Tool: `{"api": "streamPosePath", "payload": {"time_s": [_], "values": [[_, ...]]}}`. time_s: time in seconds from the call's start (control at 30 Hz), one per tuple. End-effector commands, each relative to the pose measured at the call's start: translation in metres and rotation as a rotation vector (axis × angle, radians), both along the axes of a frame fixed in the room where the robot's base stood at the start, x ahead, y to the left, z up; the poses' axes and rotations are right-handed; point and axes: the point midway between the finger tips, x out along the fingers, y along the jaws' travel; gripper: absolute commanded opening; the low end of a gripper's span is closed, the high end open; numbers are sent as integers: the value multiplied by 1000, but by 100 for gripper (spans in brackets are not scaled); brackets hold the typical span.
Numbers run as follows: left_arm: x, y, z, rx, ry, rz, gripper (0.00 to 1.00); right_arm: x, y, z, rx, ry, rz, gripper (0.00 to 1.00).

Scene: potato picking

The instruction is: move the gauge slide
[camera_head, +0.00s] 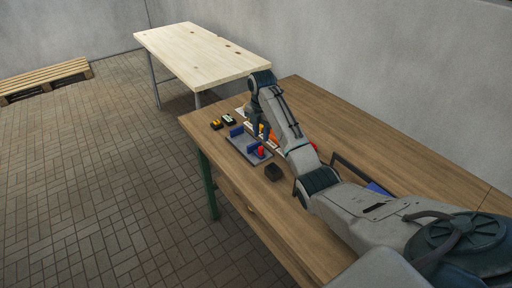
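A grey plate (241,145) lies on the brown workbench. It carries blue blocks (236,131) and a small red part (261,151), and it looks like the gauge, though which piece is the slide is too small to tell. My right arm reaches over the bench from the lower right. My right gripper (264,132) points down at the plate's far right side. Its fingertips are small and partly hidden among the parts, so I cannot see whether they hold anything. My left gripper is not in view.
Small black-and-yellow items (216,124) lie at the bench's far left edge. A dark block (273,172) sits nearer than the plate. A dark-framed tray with something blue (377,188) is partly behind my arm. A pale wooden table (200,52) stands beyond, and a pallet (45,76) lies far left.

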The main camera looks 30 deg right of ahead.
Motion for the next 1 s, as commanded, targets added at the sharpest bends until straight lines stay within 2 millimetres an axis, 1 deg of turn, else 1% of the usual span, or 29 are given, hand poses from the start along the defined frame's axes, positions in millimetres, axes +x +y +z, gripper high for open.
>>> {"api": "streamPosePath", "payload": {"time_s": [0.03, 0.2, 0.4, 0.53, 0.8, 0.93, 0.97, 1.0], "values": [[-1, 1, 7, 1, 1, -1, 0, -1, 0, -9, 1, 6, 0, 28], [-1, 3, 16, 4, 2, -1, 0, -1, 0, -41, 1, 5, -2, 28], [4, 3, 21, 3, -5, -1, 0, -1, 0, -67, 2, 3, -2, 28], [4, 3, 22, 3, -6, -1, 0, -1, 0, -74, 2, 2, -2, 28], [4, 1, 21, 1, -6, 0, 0, 0, 0, -76, 1, 0, -2, 28], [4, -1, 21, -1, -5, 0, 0, 0, 0, -76, 1, 0, -2, 3], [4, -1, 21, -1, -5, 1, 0, 0, 0, -76, 1, 0, -2, 0], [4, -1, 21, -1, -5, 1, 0, 0, 0, -75, 1, 0, -2, 0]]}}
